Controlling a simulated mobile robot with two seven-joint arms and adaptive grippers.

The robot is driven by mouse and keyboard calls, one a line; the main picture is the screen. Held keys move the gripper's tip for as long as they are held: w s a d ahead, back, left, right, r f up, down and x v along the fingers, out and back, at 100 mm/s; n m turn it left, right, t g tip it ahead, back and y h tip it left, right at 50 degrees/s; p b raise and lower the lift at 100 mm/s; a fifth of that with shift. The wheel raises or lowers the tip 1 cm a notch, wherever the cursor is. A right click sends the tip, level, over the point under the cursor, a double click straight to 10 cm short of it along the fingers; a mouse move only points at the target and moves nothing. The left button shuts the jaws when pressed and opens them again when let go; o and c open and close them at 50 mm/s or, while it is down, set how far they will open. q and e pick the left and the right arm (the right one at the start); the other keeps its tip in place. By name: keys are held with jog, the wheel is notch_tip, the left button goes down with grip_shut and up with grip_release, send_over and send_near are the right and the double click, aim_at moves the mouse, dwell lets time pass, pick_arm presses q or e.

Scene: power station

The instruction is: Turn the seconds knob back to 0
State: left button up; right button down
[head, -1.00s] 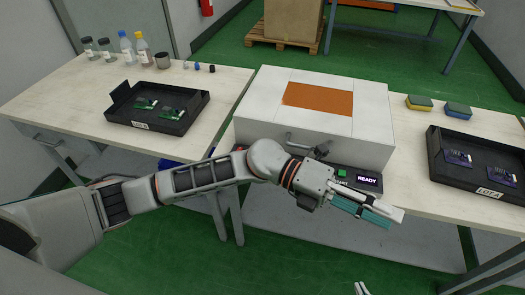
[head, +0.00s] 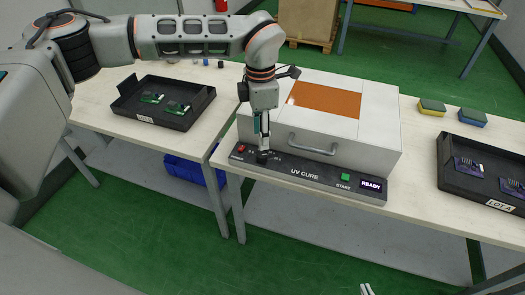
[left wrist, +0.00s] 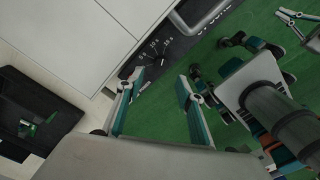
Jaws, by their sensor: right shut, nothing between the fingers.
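The black seconds knob (head: 262,156) sits at the left end of the dark UV CURE panel (head: 335,181), close below my left gripper. In the left wrist view the dial (left wrist: 160,60) shows 5 s, 10 s and 15 s marks; which one the knob points at is too small to tell. My left gripper (head: 262,142) points down over the knob. Its fingers are apart in the left wrist view (left wrist: 160,80), with the dial just beyond the gap; contact cannot be told. My right gripper (head: 366,289) shows only its tips at the bottom edge, shut and empty.
A red button (head: 240,149) is left of the knob. The green START button (head: 345,177) and READY display (head: 371,185) are at the panel's right. The white box's drawer handle (head: 314,148) juts out above the panel. Black trays (head: 150,78) (head: 452,190) stand at both sides.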

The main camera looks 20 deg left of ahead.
aim_at(262, 155)
pick_arm(q)
notch_tip(262, 155, down, 7)
jog(key=shift+s+d+f, duration=0.1)
jog(key=shift+f, duration=0.05)
dwell(0.4)
grip_shut()
